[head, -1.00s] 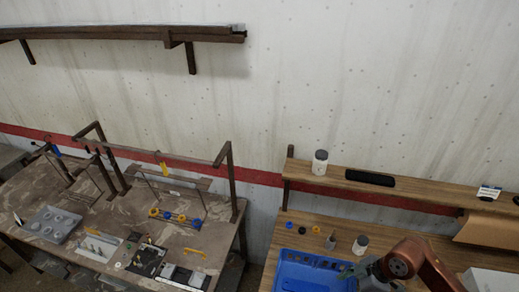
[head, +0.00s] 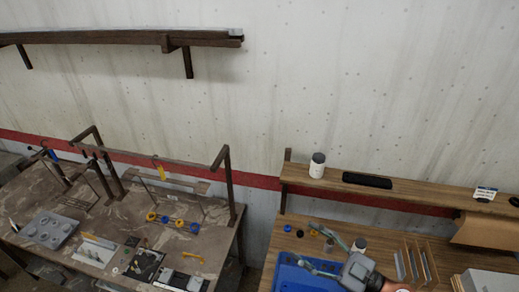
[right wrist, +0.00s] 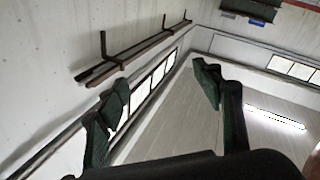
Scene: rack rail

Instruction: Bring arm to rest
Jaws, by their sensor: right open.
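My right gripper (head: 318,247) is in the lower right of the head view, over the blue tray (head: 293,276) on the wooden bench. Its two fingers are spread apart and hold nothing. In the right wrist view the dark green fingertips of the same gripper (right wrist: 160,98) stand wide apart, with only wall, windows and ceiling light behind them. My left gripper is not in the head view. Part of the tray and of the bench is hidden by my right gripper and wrist.
A wooden shelf (head: 420,196) above the bench holds a white jar (head: 317,165) and a black flat item (head: 367,180). A cluttered brown table (head: 130,215) is at left.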

